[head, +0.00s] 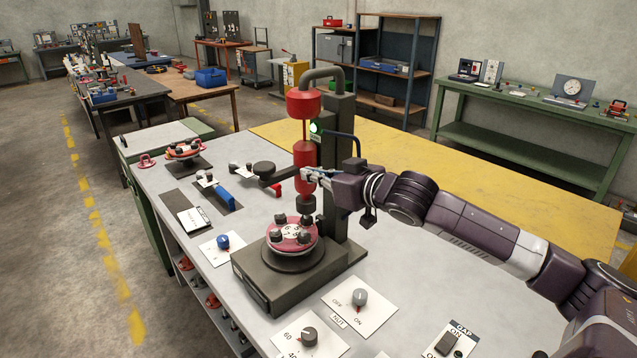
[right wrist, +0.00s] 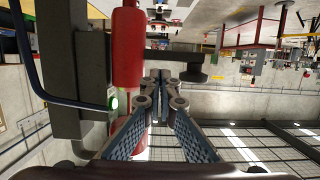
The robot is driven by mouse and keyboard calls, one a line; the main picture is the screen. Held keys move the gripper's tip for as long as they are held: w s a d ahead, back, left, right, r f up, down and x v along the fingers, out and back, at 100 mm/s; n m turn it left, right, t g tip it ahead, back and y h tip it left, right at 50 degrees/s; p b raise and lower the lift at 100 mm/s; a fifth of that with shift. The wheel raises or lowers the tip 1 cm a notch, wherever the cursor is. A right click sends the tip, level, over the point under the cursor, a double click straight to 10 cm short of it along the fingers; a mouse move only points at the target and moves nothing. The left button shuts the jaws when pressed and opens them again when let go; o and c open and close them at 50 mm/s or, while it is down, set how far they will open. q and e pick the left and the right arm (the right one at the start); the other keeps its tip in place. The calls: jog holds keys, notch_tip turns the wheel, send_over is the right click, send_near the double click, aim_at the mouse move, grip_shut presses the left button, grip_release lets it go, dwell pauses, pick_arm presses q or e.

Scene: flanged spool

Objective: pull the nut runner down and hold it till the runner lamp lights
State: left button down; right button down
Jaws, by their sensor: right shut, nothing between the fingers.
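The red nut runner (head: 304,155) hangs on a dark stand (head: 340,160) above a red flanged spool (head: 291,236) with dark nuts. Its dark socket end is just above or at one nut; I cannot tell if they touch. A lamp (head: 316,128) on the stand glows green; it also shows in the right wrist view (right wrist: 113,103). My right gripper (head: 308,173) is shut and empty, its tips at the runner's red body in the head view. In the right wrist view the shut tips (right wrist: 160,80) appear beside the red runner (right wrist: 128,50); contact is unclear. My left gripper is out of view.
A dark arm with a round knob (head: 264,168) juts left of the runner. A NUT switch plate (head: 359,306), a blue knob (head: 223,241) and a GAP switch (head: 447,343) sit on the grey bench top. A second red spool (head: 184,150) stands at the back left.

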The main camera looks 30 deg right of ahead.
jog(key=shift+b+v, duration=0.4)
jog(key=shift+v, duration=0.75)
